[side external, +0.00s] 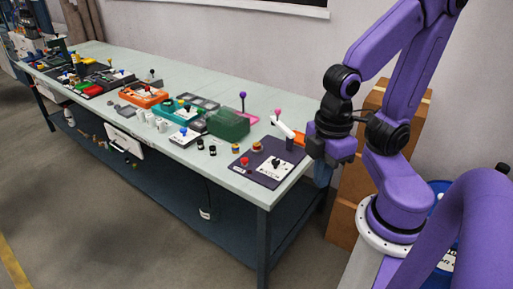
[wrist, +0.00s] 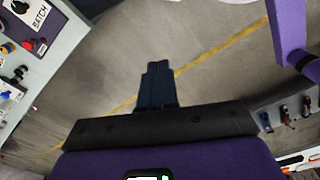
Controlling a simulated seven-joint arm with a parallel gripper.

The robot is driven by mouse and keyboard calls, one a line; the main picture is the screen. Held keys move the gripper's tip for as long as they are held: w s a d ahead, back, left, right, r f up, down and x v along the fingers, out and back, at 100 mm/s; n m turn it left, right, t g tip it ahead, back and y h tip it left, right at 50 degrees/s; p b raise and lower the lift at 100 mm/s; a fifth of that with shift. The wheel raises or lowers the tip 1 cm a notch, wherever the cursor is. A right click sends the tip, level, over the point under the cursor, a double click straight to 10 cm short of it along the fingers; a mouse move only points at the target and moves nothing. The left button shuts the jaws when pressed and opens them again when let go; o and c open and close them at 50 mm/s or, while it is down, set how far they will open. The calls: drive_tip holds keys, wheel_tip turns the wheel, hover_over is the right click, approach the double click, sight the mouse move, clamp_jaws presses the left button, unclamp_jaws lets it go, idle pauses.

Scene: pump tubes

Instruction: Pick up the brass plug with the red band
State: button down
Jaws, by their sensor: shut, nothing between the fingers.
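A small brass plug with a red band (side external: 257,147) appears to stand upright at the back of the dark panel near the table's right end; it is small in this view. In the wrist view, small red and brass pieces show at the left edge, but I cannot tell which is the plug. My gripper (side external: 322,176) hangs beyond the table's right end, to the right of the plug and well apart from it. In the wrist view its blue fingers (wrist: 157,80) are together, with nothing between them, over the floor.
A similar piece with blue (side external: 236,148) and black knobs (side external: 212,150) stand nearby. A green cover (side external: 228,123) lies behind. Cardboard boxes (side external: 341,222) stand beside the table.

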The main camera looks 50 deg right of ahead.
drive_tip(key=c, duration=0.7)
unclamp_jaws()
